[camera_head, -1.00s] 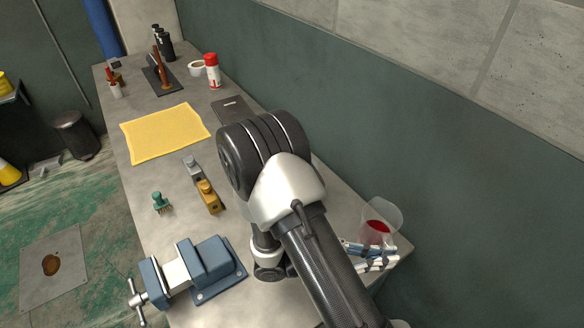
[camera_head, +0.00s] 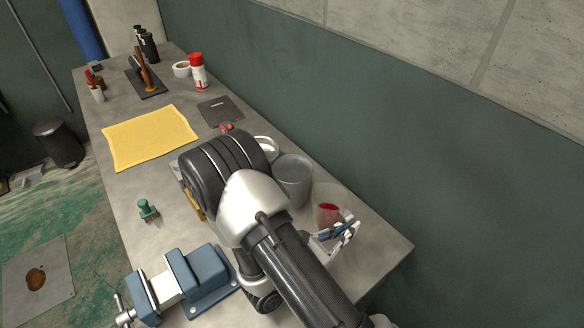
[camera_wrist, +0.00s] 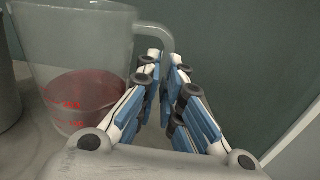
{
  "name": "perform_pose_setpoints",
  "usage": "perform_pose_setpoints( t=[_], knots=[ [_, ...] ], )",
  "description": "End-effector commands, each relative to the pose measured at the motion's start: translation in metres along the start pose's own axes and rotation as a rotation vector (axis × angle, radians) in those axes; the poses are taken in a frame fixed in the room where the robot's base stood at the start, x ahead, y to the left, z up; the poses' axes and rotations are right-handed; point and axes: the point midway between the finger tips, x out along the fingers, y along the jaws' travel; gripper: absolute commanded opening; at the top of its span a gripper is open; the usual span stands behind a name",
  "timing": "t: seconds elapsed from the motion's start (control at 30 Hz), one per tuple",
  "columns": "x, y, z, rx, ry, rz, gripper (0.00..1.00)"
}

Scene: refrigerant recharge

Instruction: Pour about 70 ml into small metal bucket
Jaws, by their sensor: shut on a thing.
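A clear measuring jug (camera_head: 328,207) with red liquid in its lower part is at the right end of the bench, to the right of a grey metal bucket (camera_head: 292,182). My gripper (camera_head: 338,236) is shut on the jug's handle. In the wrist view the jug (camera_wrist: 85,50) looks about upright, with the liquid low beside red marks, and the fingers (camera_wrist: 170,62) close around the handle. The bucket's side (camera_wrist: 8,92) shows at the left edge there. The bucket's inside cannot be seen clearly, and I cannot tell whether the jug touches the bench.
A white mug (camera_head: 267,143) stands behind the bucket. A dark flat plate (camera_head: 220,110) and a red-capped can (camera_head: 197,72) are farther back. The wall runs close along the right.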

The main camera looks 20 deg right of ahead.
Motion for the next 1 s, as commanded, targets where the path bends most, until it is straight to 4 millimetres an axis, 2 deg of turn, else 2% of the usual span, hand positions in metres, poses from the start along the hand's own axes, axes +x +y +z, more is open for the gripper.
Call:
perform_pose_setpoints(
  t=[0.27,0.63,1.0],
  knots=[
    [-0.002,0.006,0.017,-0.096,0.000,-0.004,0.00],
    [-0.002,0.023,0.049,-0.330,0.002,-0.007,0.00],
    [-0.002,0.050,0.107,-0.569,0.003,-0.007,0.00]
  ],
)
